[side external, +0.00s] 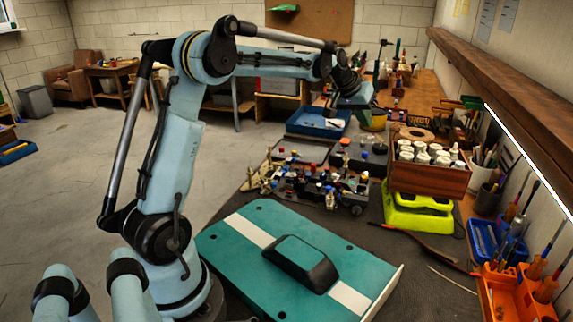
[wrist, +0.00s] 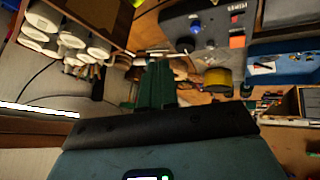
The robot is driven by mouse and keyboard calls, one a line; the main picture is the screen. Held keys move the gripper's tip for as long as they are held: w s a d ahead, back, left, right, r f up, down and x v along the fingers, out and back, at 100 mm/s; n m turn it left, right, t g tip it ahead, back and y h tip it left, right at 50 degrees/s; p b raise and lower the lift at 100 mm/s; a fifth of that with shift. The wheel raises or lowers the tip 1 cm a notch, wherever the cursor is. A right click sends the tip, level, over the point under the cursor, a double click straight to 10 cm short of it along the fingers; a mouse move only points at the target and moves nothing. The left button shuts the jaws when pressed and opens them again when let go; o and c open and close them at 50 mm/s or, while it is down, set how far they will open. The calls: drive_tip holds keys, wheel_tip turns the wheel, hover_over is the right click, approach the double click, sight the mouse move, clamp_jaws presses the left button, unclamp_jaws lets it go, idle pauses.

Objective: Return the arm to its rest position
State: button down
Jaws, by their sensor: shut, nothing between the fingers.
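My arm is raised and bent, its forearm reaching right over the back of the workbench in the side external view. My gripper (side external: 356,100) hangs at the forearm's end, above and behind the racecar chassis (side external: 318,187), and touches nothing that I can make out. In the wrist view the dark teal fingers of the gripper (wrist: 157,85) are together with nothing between them. The teal car body shell (side external: 262,222) with a white stripe lies at the front of the bench, well apart from the gripper.
A wooden crate of white bottles (side external: 452,178) stands above a lime-green stand (side external: 417,214) to the right. A blue tray (side external: 318,122) and yellow roll (side external: 375,121) are near the gripper. Orange tool bins (side external: 510,290) line the right edge; a wooden shelf (side external: 510,85) overhangs there.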

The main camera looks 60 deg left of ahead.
drive_tip(key=s+d+m, duration=0.4)
drive_tip(key=s+d, duration=1.3)
drive_tip(key=d, duration=0.1)
drive_tip(key=s+d+f+m, duration=0.1)
drive_tip(key=s+d+f, duration=0.2)
drive_tip(key=s+f, duration=0.2)
drive_tip(key=s, duration=0.2)
drive_tip(key=shift+s, duration=0.4)
drive_tip(key=shift+d, duration=0.1)
